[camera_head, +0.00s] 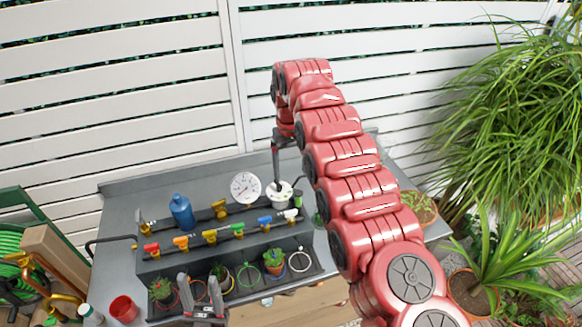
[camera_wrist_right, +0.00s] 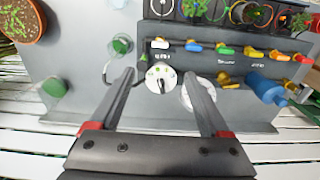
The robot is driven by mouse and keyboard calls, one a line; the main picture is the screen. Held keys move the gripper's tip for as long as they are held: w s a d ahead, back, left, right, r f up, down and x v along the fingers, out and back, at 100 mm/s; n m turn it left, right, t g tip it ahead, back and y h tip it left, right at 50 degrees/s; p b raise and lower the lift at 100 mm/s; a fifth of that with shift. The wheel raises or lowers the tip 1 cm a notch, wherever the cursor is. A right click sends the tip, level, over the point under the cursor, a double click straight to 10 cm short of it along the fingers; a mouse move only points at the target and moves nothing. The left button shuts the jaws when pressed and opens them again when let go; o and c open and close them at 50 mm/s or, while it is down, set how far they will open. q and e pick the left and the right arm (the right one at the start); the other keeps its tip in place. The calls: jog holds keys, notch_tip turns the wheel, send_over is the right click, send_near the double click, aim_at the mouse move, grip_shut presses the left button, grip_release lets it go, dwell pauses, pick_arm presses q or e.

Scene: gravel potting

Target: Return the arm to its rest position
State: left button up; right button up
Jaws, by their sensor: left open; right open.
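My right arm, red and segmented, reaches over the bench to its back. My right gripper (camera_head: 278,165) hangs there, above the white round piece (camera_head: 279,192). In the right wrist view my right gripper (camera_wrist_right: 160,76) has its fingers well apart. The white round piece (camera_wrist_right: 161,78) shows between them with nothing visibly held; I cannot tell how far below it lies. My left gripper (camera_head: 201,285) is at the bench's front edge, its two fingers apart, close to the row of small pots. It partly hides the tray there.
The grey bench (camera_head: 150,190) carries a row of coloured valves (camera_head: 209,236), a blue bottle (camera_head: 181,210), a white dial (camera_head: 245,187) and a red cup (camera_head: 123,308). Small plants stand in the black tray (camera_head: 317,268). A white slatted fence (camera_head: 120,100) closes the back.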

jog(key=shift+r, duration=0.3)
